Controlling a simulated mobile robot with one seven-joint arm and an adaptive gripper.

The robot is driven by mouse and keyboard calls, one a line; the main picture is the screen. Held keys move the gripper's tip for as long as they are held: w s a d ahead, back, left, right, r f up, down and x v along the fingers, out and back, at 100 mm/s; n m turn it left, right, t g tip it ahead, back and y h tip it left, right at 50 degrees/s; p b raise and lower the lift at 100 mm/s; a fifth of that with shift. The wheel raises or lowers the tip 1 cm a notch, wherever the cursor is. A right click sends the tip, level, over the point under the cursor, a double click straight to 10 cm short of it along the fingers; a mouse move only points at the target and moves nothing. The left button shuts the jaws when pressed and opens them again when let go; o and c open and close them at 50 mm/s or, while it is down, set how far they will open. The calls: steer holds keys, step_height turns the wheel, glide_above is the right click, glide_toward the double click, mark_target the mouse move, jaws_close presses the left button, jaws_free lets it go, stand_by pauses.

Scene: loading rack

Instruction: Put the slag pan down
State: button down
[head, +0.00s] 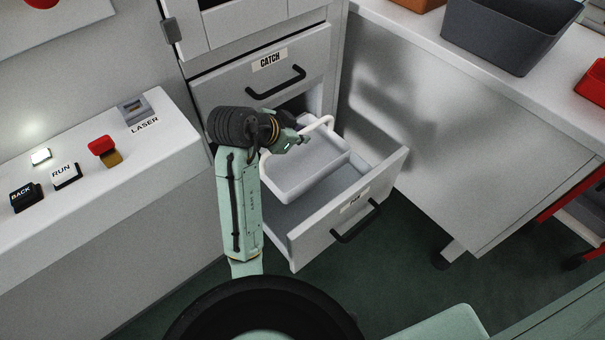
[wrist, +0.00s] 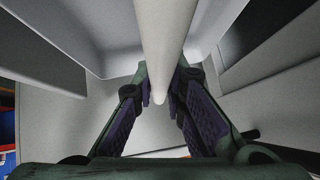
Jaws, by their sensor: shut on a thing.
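The slag pan (head: 310,172) is a pale, shallow tray with a white bar handle (head: 325,121). It is in or just over the open lower drawer (head: 305,243); I cannot tell whether it touches the drawer floor. My gripper (head: 301,138) is at the handle above the pan. In the wrist view, the handle (wrist: 168,35) runs down between the two purple-padded fingers of my gripper (wrist: 161,92), which are shut on it. My arm hides the pan's left part in the head view.
The upper drawer (head: 225,92), labelled CATCH, is shut, with a black handle. A console (head: 165,165) with RUN, BACK and LASER controls stands left. A bench (head: 480,70) with a dark grey bin (head: 510,35) and a red bin (head: 592,82) stands right.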

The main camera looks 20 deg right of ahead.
mark_target(283, 177)
step_height(283, 177, down, 12)
steer(key=shift+s+b, duration=0.1)
steer(key=shift+b, duration=1)
steer(key=shift+f, duration=2.1)
steer(key=shift+f, duration=0.2)
steer(key=c, duration=1.6)
jaws_free()
steer(key=shift+c, duration=0.2)
steer(key=v, duration=0.7)
steer(key=shift+s+a+r+b, duration=0.1)
steer(key=shift+a+r+b, duration=0.05)
steer(key=shift+r+b, duration=0.25)
